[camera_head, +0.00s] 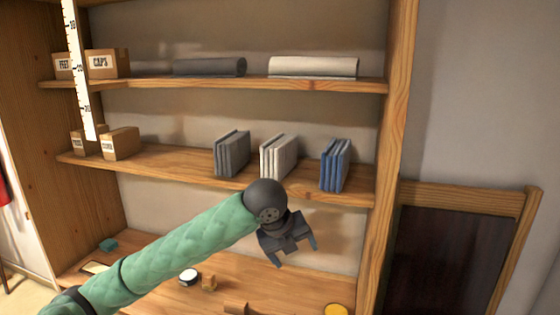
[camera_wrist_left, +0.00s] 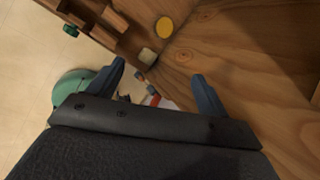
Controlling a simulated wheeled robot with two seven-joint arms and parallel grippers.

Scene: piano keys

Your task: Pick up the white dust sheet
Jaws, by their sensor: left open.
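A white roll of sheet (camera_head: 313,67) lies on the upper shelf, right of a dark grey roll (camera_head: 209,67). A white folded stack (camera_head: 278,156) stands on edge on the middle shelf, between a grey stack (camera_head: 231,154) and a blue stack (camera_head: 335,165). I cannot tell for sure which white thing is the dust sheet. My left gripper (camera_head: 294,254) is open and empty, in front of the shelves, below the white stack and well below the white roll. Its open fingers also show in the left wrist view (camera_wrist_left: 158,78). My right gripper is not in view.
Cardboard boxes (camera_head: 108,63) and a white ruler (camera_head: 79,75) are at the left. The wooden right post (camera_head: 398,100) bounds the shelves. A yellow disc (camera_head: 336,310) and small items lie on the bottom shelf. A dark framed panel (camera_head: 450,260) stands at the right.

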